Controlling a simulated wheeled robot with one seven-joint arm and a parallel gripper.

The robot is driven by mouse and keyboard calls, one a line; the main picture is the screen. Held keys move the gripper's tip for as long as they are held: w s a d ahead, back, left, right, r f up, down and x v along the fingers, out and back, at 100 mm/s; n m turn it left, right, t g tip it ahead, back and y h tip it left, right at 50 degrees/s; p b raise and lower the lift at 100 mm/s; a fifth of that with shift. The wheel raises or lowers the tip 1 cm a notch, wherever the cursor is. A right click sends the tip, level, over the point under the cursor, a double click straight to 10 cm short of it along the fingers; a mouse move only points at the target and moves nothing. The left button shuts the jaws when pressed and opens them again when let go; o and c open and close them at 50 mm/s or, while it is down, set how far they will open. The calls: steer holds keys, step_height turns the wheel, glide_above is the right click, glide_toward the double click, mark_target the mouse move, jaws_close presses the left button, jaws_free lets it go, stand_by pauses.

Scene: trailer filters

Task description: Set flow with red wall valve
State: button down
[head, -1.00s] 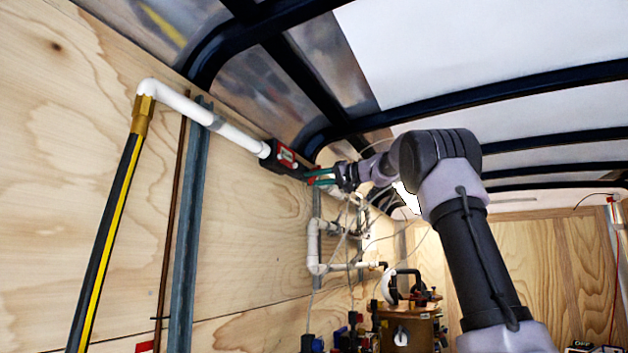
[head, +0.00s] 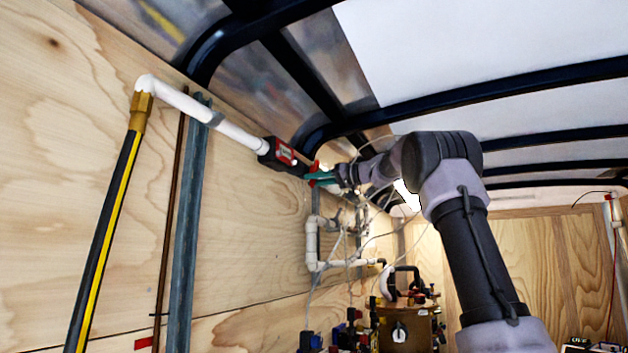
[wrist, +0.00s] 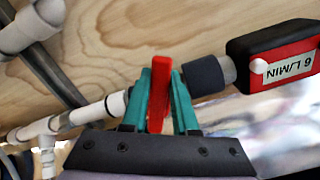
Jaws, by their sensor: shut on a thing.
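The red wall valve handle (wrist: 159,90) stands between the two green fingers of my gripper (wrist: 160,95) in the wrist view. The fingers are shut on it. In the head view my gripper (head: 322,178) is at the pipe high on the left wall, with a bit of the red handle (head: 314,167) showing beside it. The black and red flow meter (wrist: 285,60) beside the valve reads "6 L/MIN" on an upside-down label in the wrist view. It also shows in the head view (head: 280,153). The valve body is mostly hidden by the fingers.
White pipe (head: 235,132) runs along the plywood wall to a black and yellow hose (head: 105,235). A grey metal upright (head: 188,225) stands on the wall. Black roof ribs (head: 510,92) pass close above my arm.

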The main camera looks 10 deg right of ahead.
steer(key=c, duration=0.7)
jaws_free()
steer(key=v, duration=1.1)
